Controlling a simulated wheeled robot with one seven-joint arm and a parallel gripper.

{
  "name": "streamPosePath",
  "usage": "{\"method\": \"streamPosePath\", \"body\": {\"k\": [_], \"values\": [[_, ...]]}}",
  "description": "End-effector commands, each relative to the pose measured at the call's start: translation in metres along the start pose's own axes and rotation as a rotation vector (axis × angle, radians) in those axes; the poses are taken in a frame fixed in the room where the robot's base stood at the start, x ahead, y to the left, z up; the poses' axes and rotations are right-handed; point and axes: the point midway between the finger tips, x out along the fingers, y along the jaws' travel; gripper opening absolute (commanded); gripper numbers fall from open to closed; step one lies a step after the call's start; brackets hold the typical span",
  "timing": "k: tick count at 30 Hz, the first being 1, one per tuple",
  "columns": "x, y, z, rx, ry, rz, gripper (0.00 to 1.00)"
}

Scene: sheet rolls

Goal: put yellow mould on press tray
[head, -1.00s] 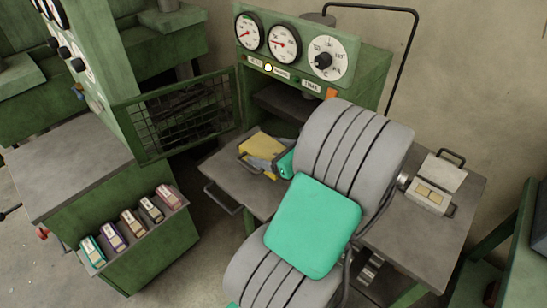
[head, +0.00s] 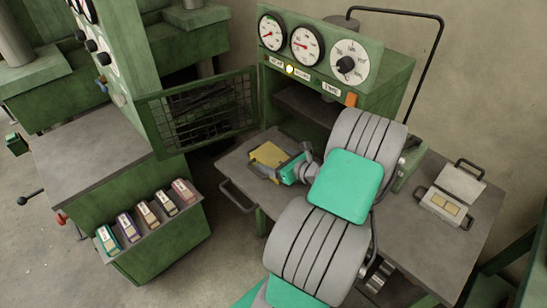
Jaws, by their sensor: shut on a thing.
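The yellow mould (head: 268,154) is a flat block with a yellow top and dark grey sides and handle. It is at the grey press tray (head: 236,160), which juts out in front of the green press. My gripper (head: 289,169) is at the mould's right side and shut on it. The fingers are small and partly hidden by the mould and my wrist. I cannot tell whether the mould rests on the tray or is held just above it.
The press opening (head: 310,110) is behind the tray, under dials. A mesh guard (head: 205,115) stands to the left. An open pale mould (head: 447,200) lies on the right grey tabletop (head: 470,235). A rack of several coloured boxes (head: 148,215) is at lower left.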

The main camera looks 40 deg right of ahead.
Motion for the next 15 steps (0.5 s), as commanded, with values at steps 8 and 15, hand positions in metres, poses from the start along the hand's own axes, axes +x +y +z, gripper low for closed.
{"method": "streamPosePath", "body": {"k": [8,15], "values": [[0.0009,0.0001,-0.0024,0.001,0.000,0.000,0.91],[0.0008,0.0001,-0.0024,0.001,0.000,0.000,1.00]]}}
